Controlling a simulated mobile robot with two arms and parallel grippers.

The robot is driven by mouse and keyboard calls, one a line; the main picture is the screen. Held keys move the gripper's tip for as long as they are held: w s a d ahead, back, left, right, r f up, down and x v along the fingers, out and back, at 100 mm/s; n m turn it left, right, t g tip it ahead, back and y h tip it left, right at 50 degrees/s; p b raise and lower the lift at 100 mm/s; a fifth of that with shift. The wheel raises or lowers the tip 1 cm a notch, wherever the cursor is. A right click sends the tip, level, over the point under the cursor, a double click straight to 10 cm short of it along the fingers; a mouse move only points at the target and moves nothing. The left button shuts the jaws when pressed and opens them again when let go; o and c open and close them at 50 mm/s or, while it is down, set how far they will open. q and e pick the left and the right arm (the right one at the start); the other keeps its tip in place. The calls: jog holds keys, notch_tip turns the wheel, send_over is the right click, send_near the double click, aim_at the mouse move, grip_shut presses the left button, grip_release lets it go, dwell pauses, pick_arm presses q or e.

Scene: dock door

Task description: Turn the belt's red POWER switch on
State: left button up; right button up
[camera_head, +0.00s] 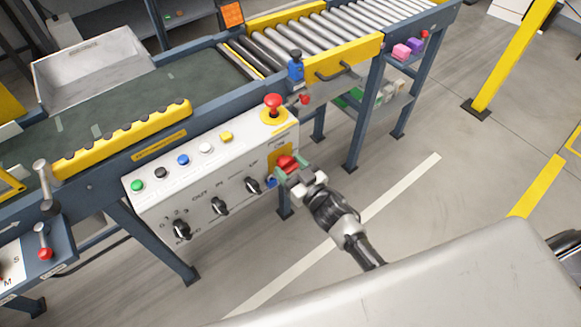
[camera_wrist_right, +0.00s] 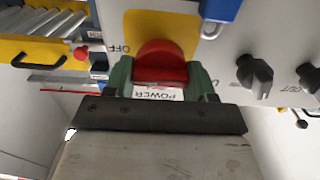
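The red POWER switch (camera_head: 287,161) sits on a yellow plate at the right end of the sloped white control panel (camera_head: 150,195). In the right wrist view the red knob (camera_wrist_right: 162,62) fills the space between the green fingers of my right gripper (camera_wrist_right: 162,78), with no gap visible on either side. OFF is printed to the left of the knob there, and a POWER label shows between the fingers. In the head view my right gripper (camera_head: 289,172) partly covers the switch. My left gripper is in neither view.
A blue block with a metal loop, perhaps a padlock (camera_wrist_right: 220,10), is close beside the switch. The red emergency button (camera_head: 273,104) stands above it. Several coloured buttons and black knobs (camera_head: 220,206) lie to the left. Open floor (camera_head: 400,215) is at right.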

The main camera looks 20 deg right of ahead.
jog(key=shift+c, duration=0.9)
jog(key=shift+n, duration=0.3)
jog(key=n, duration=0.4)
jog(key=shift+a+f+n, duration=0.1)
jog(key=shift+n, duration=0.2)
jog(key=n, duration=0.2)
jog(key=shift+s+n+b, duration=0.1)
jog(key=shift+n+b, duration=0.2)
jog(key=shift+f+n, duration=0.1)
jog(key=shift+n, duration=0.9)
jog(key=n+b, duration=0.1)
jog(key=n, duration=0.3)
jog(key=shift+a+f+b, duration=0.1)
jog(key=shift+b, duration=0.2)
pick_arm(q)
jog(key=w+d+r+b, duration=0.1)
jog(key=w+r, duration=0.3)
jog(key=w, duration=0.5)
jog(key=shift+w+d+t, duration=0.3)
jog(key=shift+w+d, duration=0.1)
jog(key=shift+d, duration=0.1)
pick_arm(e)
jog(key=shift+n, duration=2.1)
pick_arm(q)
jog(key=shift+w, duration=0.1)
